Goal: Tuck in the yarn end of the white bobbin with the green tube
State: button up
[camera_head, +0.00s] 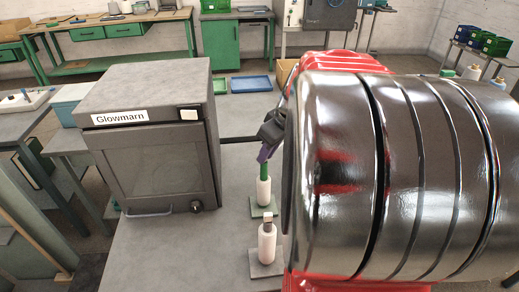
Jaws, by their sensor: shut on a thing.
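The white bobbin (263,192) with the green tube (265,171) stands upright on a small grey-green plate on the grey worktop, right of the grey machine. My gripper (266,146) is just above the green tube, left of my large arm link. Its dark jaws are shut on a slanted purple piece (264,154), whose lower end is close to the tube's top. I cannot tell whether it touches the tube. No yarn end can be made out at this size.
The grey box-shaped machine (152,140) labelled Glowmarn stands to the left. A blue tray (251,86) lies behind. The worktop (185,250) is bare at front left.

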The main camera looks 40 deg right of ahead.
jog(key=o, duration=0.8)
jog(key=shift+o, duration=0.5)
jog(key=o, duration=0.4)
jog(key=shift+r, duration=0.2)
jog(key=shift+r, duration=3.35)
